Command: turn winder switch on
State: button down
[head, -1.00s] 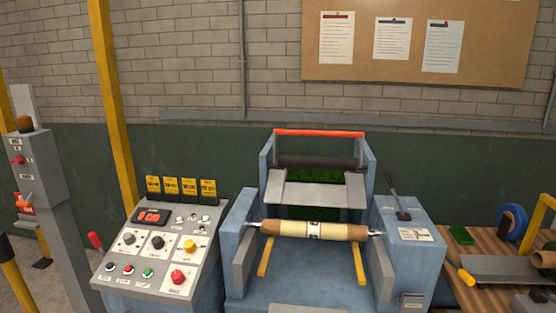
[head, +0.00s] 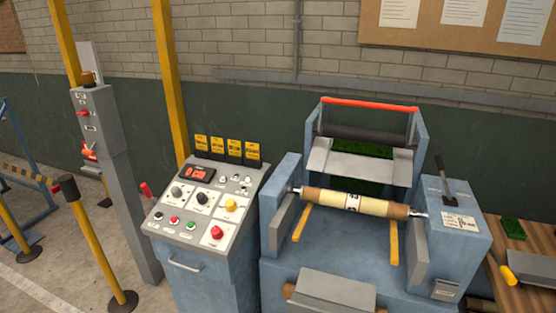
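A sloped control console (head: 208,262) stands left of the blue winding machine (head: 335,250). Its panel carries a grey knob (head: 177,191), a black knob (head: 202,198) and a yellow knob (head: 231,204). Below them are a red mushroom button (head: 216,232) and small black, red and green buttons (head: 191,226). A red display (head: 197,173) is lit at the top. Small toggles (head: 236,181) sit at the panel's upper right. The labels are too small to read, so I cannot tell which control is the winder switch or its position. My gripper is not in view.
A grey post box (head: 94,120) with a red switch (head: 83,113) stands further left. A red-handled lever (head: 146,190) is at the console's left side. A yellow bollard (head: 92,240) stands on the floor left of the console. A wooden table (head: 520,262) is at right.

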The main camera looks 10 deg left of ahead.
aim_at(217, 234)
jog(key=u, duration=1.35)
jog(key=i+j+u, duration=0.1)
jog(key=i, duration=0.4)
jog(key=i+j+u, duration=0.1)
jog(key=i+j, duration=0.15)
jog(key=i, duration=0.3)
